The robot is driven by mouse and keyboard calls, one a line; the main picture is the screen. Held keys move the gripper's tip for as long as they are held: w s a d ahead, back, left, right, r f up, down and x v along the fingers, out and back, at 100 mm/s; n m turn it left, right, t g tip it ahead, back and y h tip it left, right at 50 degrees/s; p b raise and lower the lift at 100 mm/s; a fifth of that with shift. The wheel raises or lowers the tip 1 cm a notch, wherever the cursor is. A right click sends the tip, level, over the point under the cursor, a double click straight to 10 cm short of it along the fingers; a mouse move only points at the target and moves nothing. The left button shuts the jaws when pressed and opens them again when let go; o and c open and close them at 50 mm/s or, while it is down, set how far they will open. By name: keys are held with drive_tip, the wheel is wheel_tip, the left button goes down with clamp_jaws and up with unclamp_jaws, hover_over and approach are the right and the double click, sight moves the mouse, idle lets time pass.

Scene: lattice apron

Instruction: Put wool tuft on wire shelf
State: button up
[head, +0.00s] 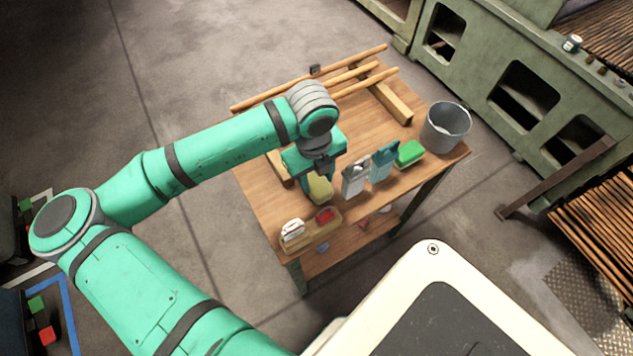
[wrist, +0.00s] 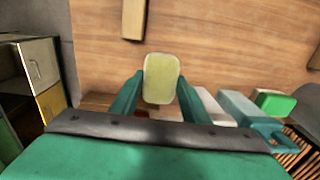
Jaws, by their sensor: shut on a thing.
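My gripper (wrist: 160,95) is shut on a pale yellow-green rounded block (wrist: 160,72), with one finger on each side. In the head view the block (head: 320,189) hangs under my gripper, over the front part of the wooden table. I cannot tell for sure whether this block is the wool tuft. No shelf that is clearly of wire can be made out. A rack of wooden rods (head: 313,78) lies along the back of the table, and a lower shelf (head: 330,262) shows partly under the tabletop.
On the table (head: 265,190), a tan tray (head: 312,234) holds a white item and a red item. A grey-white container (head: 355,176), a teal container (head: 384,161), a green block (head: 409,153) and a metal bucket (head: 445,127) stand to the right. Bare wood lies between rods and containers.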

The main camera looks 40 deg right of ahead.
drive_tip(key=shift+f, duration=1.3)
drive_tip(key=shift+f, duration=0.1)
drive_tip(key=o, duration=1.1)
